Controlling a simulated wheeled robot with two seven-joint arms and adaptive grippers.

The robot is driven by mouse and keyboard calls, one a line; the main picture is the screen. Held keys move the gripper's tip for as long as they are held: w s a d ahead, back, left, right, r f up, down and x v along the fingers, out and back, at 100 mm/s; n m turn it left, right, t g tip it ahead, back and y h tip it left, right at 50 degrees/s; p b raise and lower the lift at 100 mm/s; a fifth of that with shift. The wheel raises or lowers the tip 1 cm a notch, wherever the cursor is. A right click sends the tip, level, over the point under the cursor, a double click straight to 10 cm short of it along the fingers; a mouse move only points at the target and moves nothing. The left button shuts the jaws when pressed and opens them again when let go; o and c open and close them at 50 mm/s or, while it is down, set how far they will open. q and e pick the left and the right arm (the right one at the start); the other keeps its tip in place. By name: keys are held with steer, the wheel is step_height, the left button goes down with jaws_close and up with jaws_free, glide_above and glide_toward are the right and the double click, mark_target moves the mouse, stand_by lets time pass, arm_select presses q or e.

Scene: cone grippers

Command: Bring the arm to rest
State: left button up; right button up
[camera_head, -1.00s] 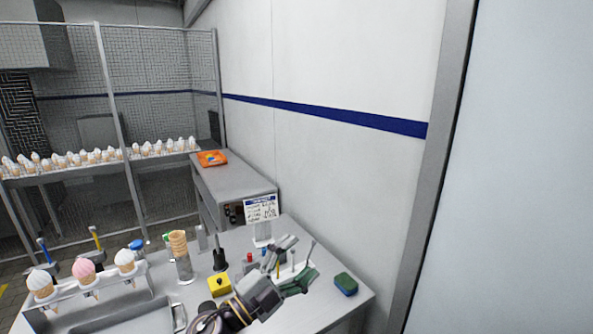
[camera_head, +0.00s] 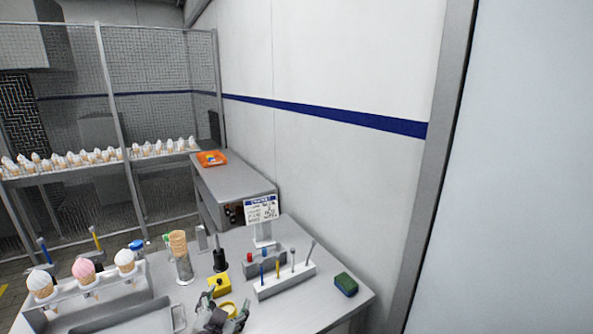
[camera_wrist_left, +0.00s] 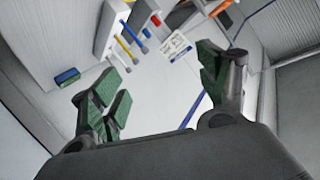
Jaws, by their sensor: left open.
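My left gripper (camera_head: 212,318) is at the bottom of the head view, low over the front of the table. In the left wrist view its green-padded fingers (camera_wrist_left: 155,88) stand wide apart with nothing between them. The tool rack (camera_head: 284,281) with several upright tools stands to its right in the head view, apart from the gripper. My right gripper does not show in either view.
The table (camera_head: 320,310) holds a cone rack (camera_head: 105,285), a cone stack (camera_head: 179,243), a yellow block (camera_head: 219,286), a sign (camera_head: 262,210) and a green-blue sponge (camera_head: 346,284). A wall (camera_head: 340,170) stands right. The table's front right is clear.

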arm_select(q)
steer(key=s+a+f+n+g, duration=0.1)
steer(key=s+a+f+g, duration=0.1)
steer(key=s+f+g, duration=0.5)
steer(key=s+a+f+n+g, duration=0.2)
steer(key=s+f+g, duration=0.2)
steer(key=s+f, duration=0.75)
steer(key=s+f+g, duration=0.1)
steer(key=s+f, duration=0.2)
steer(key=f, duration=1.3)
steer(key=s+f, duration=0.2)
steer(key=f, duration=1.3)
steer(key=s+a+f, duration=0.2)
steer(key=s+f, duration=0.7)
steer(key=s, duration=0.2)
steer(key=s+a+f+g, duration=0.1)
steer(key=s+a+f, duration=0.1)
steer(key=s+f, duration=0.8)
steer(key=shift+s+a+m, duration=0.3)
steer(key=shift+s+a, duration=0.05)
steer(key=shift+s, duration=0.25)
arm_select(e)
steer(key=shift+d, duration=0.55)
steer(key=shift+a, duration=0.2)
